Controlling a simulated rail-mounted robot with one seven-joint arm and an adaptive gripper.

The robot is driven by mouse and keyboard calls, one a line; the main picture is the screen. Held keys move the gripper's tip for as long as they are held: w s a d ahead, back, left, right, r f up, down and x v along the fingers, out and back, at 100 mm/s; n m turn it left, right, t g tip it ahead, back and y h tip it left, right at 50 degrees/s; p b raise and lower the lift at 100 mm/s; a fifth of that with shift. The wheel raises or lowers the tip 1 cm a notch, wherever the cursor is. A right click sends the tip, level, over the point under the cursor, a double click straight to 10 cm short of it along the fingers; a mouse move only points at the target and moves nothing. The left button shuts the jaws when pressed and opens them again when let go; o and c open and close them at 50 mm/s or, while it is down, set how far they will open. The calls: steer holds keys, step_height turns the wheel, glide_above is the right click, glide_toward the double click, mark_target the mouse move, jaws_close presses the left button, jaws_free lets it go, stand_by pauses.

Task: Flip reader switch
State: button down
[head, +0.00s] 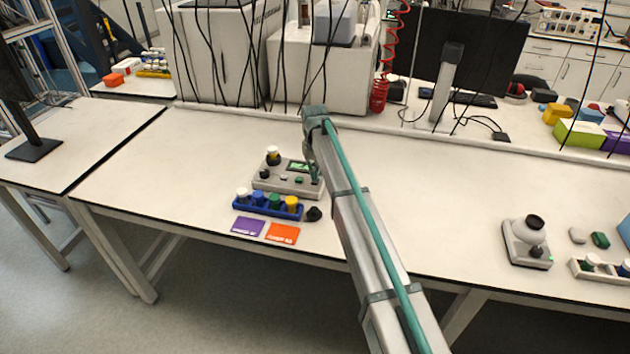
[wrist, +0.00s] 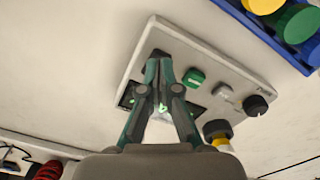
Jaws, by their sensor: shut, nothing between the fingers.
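The reader (head: 272,184) is a grey box on the bench with a green-lit display (head: 300,167), buttons and a black knob. It also fills the middle of the wrist view (wrist: 232,72). My gripper (head: 314,177) reaches down over the reader's right end. In the wrist view my gripper (wrist: 158,62) has its fingers together and empty, across the display and over one end of the panel. A dark shape lies at the fingertips; I cannot tell if it is the switch or if they touch it. A green button (wrist: 194,77), a grey button (wrist: 222,91) and the black knob (wrist: 256,105) are beside the fingers.
A capped vial (head: 273,153) stands at the reader's back left. A blue rack (head: 262,209) with several coloured-cap vials stands in front, with purple (head: 248,227) and orange (head: 282,234) cards before it. A black knob-like piece (head: 313,214) sits beside the rack. Bench space to the left is clear.

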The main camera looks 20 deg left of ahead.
mark_target(315, 182)
steer(key=shift+f+b, duration=0.3)
steer(key=shift+f, duration=0.7)
stand_by(0.6)
steer(key=shift+r, duration=0.1)
steer(key=shift+r+p, duration=1.55)
steer(key=shift+r, duration=1.85)
